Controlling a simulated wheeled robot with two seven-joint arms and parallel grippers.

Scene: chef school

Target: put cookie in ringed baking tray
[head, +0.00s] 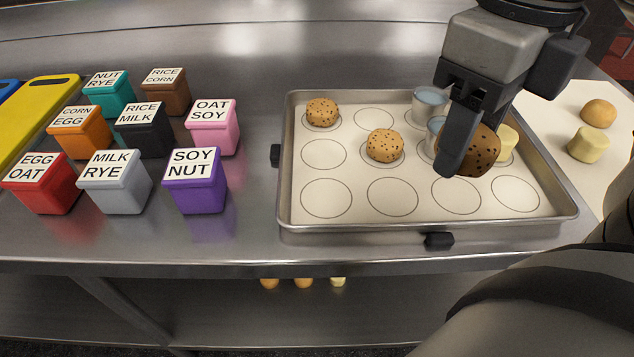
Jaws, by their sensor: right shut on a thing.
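The baking tray (440,223) with printed rings lies on the steel counter, right of centre. My right gripper (468,150) is over the tray's right half, shut on a dark speckled cookie (483,152). The cookie appears held above the tray; its exact height is hard to tell. Two lighter speckled cookies sit on rings, one at the back left (321,112) and one in the middle row (384,146). Two blue-topped cups (430,99) and a pale yellow piece (506,142) are in the tray, partly hidden by my gripper. My left gripper is not in view.
Several labelled coloured boxes, such as the purple SOY NUT box (195,182), stand left of the tray. A yellow board (38,112) lies at far left. A white sheet at right holds an orange-brown ball (598,113) and a pale cylinder (588,145). The front row of rings is empty.

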